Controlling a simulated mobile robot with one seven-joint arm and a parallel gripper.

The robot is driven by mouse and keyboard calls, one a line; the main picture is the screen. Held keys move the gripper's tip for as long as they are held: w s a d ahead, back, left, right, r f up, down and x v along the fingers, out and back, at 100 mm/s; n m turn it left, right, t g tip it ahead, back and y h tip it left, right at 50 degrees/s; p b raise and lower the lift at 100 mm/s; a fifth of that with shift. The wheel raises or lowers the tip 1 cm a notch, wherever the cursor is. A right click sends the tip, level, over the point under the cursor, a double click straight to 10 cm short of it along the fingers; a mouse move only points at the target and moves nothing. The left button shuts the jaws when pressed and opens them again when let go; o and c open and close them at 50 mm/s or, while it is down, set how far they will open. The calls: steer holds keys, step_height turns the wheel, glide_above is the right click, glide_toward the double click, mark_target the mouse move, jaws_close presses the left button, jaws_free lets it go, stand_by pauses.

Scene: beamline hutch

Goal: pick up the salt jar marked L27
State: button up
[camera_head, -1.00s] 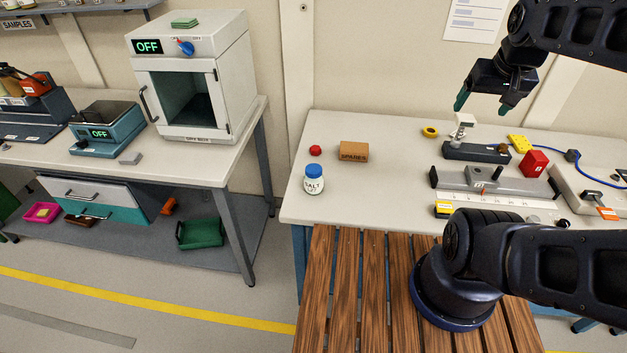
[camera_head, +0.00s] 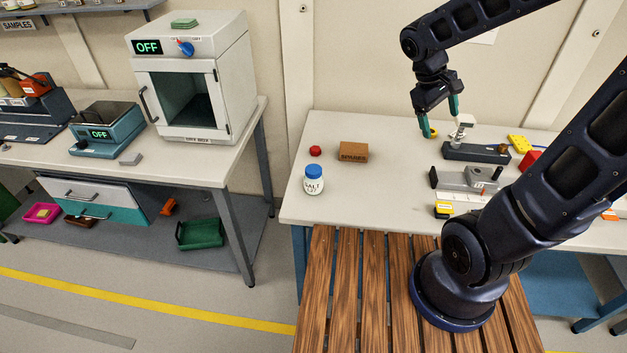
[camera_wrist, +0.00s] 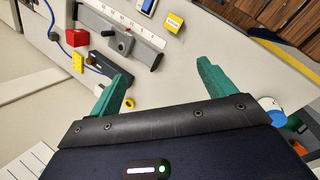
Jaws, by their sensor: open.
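The salt jar (camera_head: 314,182) is white with a blue lid and stands upright near the left end of the right-hand bench. Its label reads SALT; the smaller marking below is too small to read surely. My gripper (camera_head: 441,122) is raised over the back of the bench, well to the right of the jar and apart from it. Its green fingers are spread and empty, as the wrist view (camera_wrist: 163,72) also shows. At the right edge of the wrist view, a blue and white thing (camera_wrist: 275,116), probably the jar, is partly hidden by the gripper body.
A red knob-like item (camera_head: 315,151) and a brown SPARES box (camera_head: 353,152) stand behind the jar. A yellow ring (camera_head: 429,132), a dark post-bearing block (camera_head: 475,153) and a grey rail (camera_head: 465,179) lie right.

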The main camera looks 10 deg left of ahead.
steer(key=w+a+f+n+t+h, duration=0.1)
steer(key=w+a+f+n+h, duration=0.4)
steer(key=a, duration=0.3)
steer(key=n+t+y, duration=0.3)
steer(key=n+t, duration=1.3)
steer(key=n, duration=0.3)
glide_toward(308, 177)
steer(key=x, duration=0.4)
steer(key=shift+w+r, duration=0.2)
steer(key=shift+w, duration=0.05)
steer(key=x, duration=0.5)
steer(key=shift+w+d+f, duration=0.2)
steer(key=shift+f+x, duration=0.2)
steer(key=shift+x, duration=1.1)
steer(key=shift+f+x, duration=0.2)
steer(key=shift+x, duration=1.1)
steer(key=shift+d, duration=0.1)
steer(key=c, duration=1.3)
steer(key=shift+r, duration=0.1)
